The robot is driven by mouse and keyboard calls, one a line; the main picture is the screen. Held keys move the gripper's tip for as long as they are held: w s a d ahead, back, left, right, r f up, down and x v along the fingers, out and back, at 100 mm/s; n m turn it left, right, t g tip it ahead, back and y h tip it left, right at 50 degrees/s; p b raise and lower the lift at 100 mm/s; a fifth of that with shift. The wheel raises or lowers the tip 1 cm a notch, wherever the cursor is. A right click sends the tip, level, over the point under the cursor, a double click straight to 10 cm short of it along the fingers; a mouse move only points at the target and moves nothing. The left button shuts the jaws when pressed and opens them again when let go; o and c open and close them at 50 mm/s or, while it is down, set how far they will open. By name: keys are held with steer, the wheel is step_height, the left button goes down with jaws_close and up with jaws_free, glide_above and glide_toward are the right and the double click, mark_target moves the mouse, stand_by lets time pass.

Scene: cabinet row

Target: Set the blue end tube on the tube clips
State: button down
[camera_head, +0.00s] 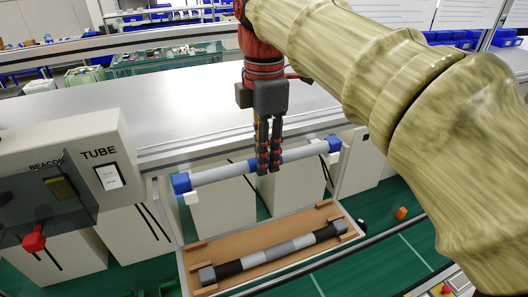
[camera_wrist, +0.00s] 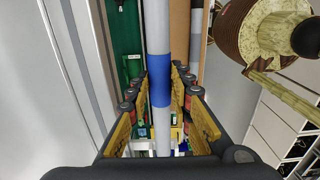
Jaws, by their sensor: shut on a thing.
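The blue end tube (camera_head: 218,173) is pale grey with blue ends and a blue middle band. It lies nearly level across the front of the counter. My gripper (camera_head: 268,168) reaches down from above and is shut on its middle. In the wrist view, the blue band (camera_wrist: 159,78) runs between my two rows of finger pads. A white tube clip (camera_head: 191,198) shows just under the left blue end, touching or very close to it. The clip at the right end is mostly hidden. I cannot tell whether the tube rests on the clips.
A brown tray (camera_head: 197,259) below holds a grey tube with black ends (camera_head: 289,248). A box labelled TUBE (camera_head: 62,140) stands at left with a red knob (camera_head: 33,238). The metal counter (camera_head: 190,112) behind is clear. A small orange object (camera_head: 401,213) lies at right.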

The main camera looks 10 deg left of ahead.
steer(key=c, duration=1.6)
jaws_free()
steer(key=shift+o, duration=0.5)
step_height(320, 180, up, 7)
steer(key=shift+r, duration=0.2)
